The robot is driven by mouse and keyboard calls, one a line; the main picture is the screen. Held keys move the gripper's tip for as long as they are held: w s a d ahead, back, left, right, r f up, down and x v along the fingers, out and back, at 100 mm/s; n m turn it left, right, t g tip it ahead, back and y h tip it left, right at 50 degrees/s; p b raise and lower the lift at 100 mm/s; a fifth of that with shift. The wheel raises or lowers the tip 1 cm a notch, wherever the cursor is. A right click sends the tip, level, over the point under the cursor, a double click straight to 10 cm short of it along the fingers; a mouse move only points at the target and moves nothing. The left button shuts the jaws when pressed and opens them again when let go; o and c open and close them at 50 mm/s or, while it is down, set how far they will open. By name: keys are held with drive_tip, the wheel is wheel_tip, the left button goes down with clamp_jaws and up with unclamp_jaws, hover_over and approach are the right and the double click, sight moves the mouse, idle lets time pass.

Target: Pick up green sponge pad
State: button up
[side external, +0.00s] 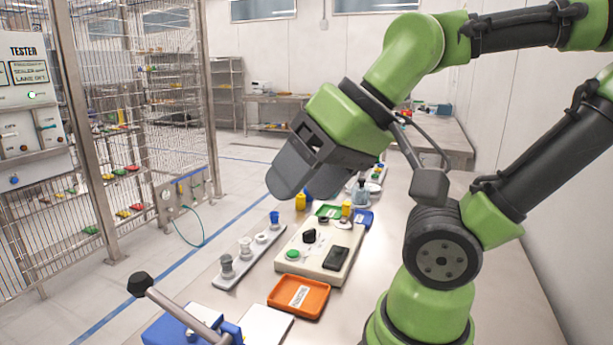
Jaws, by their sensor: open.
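A small round green piece (293,254) sits on the left front part of a beige board (307,270) on the bench. A flat green tray or pad (328,211) lies behind the board. I cannot tell for sure which of these is the green sponge pad. My gripper (284,180) has dark grey fingers pointing down and left. It is raised above the bench, apart from both green things and holding nothing that I can see. The gap between its fingers is hard to make out from this side.
The board also carries a black knob (309,236) and a dark block (336,258). An orange tray (299,296) lies in front. A grey strip with several pegs (246,248) is on the left. Yellow and blue items stand behind. A blue fixture with a lever (175,312) is at the front.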

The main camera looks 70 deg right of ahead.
drive_tip(key=shift+o, duration=0.5)
drive_tip(key=w+a+f+n, duration=0.1)
drive_tip(key=w+a+n, duration=0.1)
drive_tip(key=w, duration=0.3)
drive_tip(key=w+a+f+n+g, duration=0.1)
drive_tip(key=w+a+n, duration=0.1)
drive_tip(key=w+a, duration=0.2)
drive_tip(key=w+a+f+n+g+y, duration=0.1)
drive_tip(key=w+a+f+n, duration=0.1)
drive_tip(key=w, duration=0.6)
drive_tip(key=shift+a+n, duration=0.55)
drive_tip(key=shift+n, duration=0.05)
drive_tip(key=w+a+f+n, duration=0.2)
drive_tip(key=a+f, duration=0.2)
drive_tip(key=f, duration=0.3)
drive_tip(key=w+a+f+n+g, duration=0.1)
drive_tip(key=w+a+f+n, duration=0.1)
drive_tip(key=a+f, duration=0.2)
drive_tip(key=w+a+f+n+g, duration=0.1)
drive_tip(key=a+f, duration=0.4)
drive_tip(key=f, duration=0.5)
drive_tip(key=shift+w+n, duration=0.5)
drive_tip(key=shift+w, duration=0.25)
drive_tip(key=shift+s+a+x, duration=0.1)
drive_tip(key=shift+s+x, duration=0.05)
drive_tip(key=shift+x, duration=1.35)
drive_tip(key=shift+s+a+x, duration=0.1)
drive_tip(key=shift+a+x, duration=0.05)
drive_tip(key=shift+x, duration=1.3)
